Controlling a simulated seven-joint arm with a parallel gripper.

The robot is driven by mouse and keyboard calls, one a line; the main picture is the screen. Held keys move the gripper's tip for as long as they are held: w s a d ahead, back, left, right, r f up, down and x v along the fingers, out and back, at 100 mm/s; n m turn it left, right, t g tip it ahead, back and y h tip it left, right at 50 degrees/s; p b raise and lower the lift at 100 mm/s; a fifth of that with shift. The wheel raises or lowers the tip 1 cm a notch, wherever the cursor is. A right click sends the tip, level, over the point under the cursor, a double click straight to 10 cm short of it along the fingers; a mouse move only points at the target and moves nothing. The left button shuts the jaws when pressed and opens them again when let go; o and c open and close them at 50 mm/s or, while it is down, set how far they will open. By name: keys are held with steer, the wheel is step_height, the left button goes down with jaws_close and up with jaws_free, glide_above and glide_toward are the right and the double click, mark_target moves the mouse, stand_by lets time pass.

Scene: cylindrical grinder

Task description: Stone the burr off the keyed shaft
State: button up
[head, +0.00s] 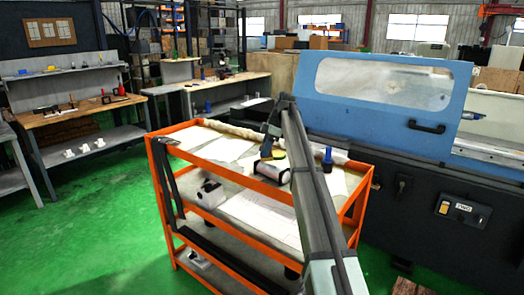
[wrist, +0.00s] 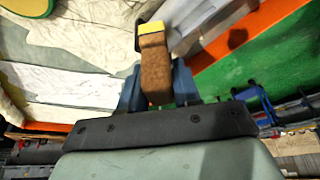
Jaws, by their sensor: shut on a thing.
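A brown block with a yellow end (wrist: 154,65), which looks like the stone, is between the blue fingers of my gripper (wrist: 158,85) in the wrist view. The gripper is shut on it, and the block's far end sticks out past the fingers. In the head view my gripper (head: 268,140) points down over the top of the orange cart (head: 230,172), partly hidden by my arm. A dark cylinder with a pale end (head: 271,171) lies on the cart near it. I cannot tell whether this is the keyed shaft, and no burr can be made out.
A blue bottle (head: 327,160) stands on the cart's right side, and pale cloths (head: 200,142) cover its left. A blue-hooded grinder (head: 385,95) stands behind on the right. Workbenches (head: 85,115) stand at the left. The green floor (head: 95,215) is open at front left.

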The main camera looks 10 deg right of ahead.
steer(key=shift+w+d, duration=0.4)
steer(key=shift+d+r, duration=0.1)
steer(key=shift+r, duration=3.75)
